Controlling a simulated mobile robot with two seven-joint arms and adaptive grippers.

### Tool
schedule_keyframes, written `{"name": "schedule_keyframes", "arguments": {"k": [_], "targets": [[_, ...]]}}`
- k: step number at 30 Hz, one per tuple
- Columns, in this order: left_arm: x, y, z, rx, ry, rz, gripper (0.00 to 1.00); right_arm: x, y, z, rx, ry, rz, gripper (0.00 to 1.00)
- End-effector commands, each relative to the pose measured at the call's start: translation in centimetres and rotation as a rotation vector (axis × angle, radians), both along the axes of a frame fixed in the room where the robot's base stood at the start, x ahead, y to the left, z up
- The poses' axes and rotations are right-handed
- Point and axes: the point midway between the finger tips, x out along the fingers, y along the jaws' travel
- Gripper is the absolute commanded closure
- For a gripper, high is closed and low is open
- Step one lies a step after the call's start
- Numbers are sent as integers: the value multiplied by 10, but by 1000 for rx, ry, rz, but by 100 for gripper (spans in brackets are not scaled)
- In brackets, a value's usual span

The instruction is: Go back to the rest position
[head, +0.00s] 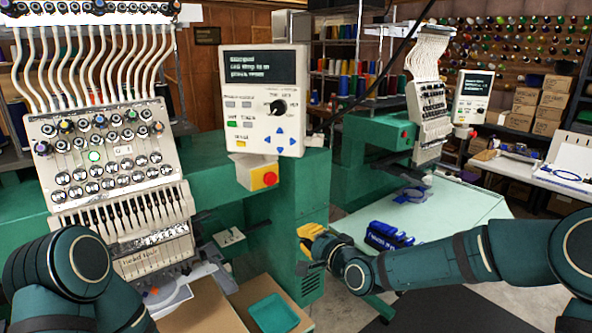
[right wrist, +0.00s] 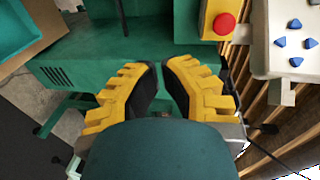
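My right arm reaches in from the right in the head view. Its yellow-fingered right gripper (head: 308,240) is beside the green body of the nearer embroidery machine (head: 300,190). In the right wrist view, the two yellow and black fingers of this gripper (right wrist: 162,78) stand apart with a narrow gap. Nothing is between them. My left arm shows at the lower left of the head view, in front of the nearer machine's head. Its gripper is not in the picture.
A control panel (head: 265,100) with a red stop button (head: 269,179) is above the right gripper. A teal tray (head: 273,314) sits on a brown surface below. Blue objects (head: 388,236) lie on the pale table (head: 450,205) behind my right forearm.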

Motion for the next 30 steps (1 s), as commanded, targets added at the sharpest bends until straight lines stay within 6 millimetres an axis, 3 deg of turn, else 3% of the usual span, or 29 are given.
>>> {"name": "schedule_keyframes", "arguments": {"k": [1,6,11,15,18,22,25,30], "targets": [[-1,0,-6,0,2,-1,100,-11,1,-38,-64,46,15,100],[-2,-1,-16,0,5,-3,100,-57,-6,-148,-303,182,95,100],[-3,-1,-26,1,9,-6,100,-119,-18,-239,-518,311,220,100],[-4,-2,-34,2,11,-8,100,-184,-34,-305,-687,422,363,100],[-5,-2,-39,2,13,-9,100,-227,-46,-336,-779,485,466,100],[-5,-2,-42,2,14,-10,100,-266,-58,-359,-853,538,565,100],[-6,-2,-43,2,15,-10,100,-281,-63,-366,-879,558,607,100],[-6,-2,-43,2,15,-10,100,-286,-65,-368,-889,564,620,100]]}}
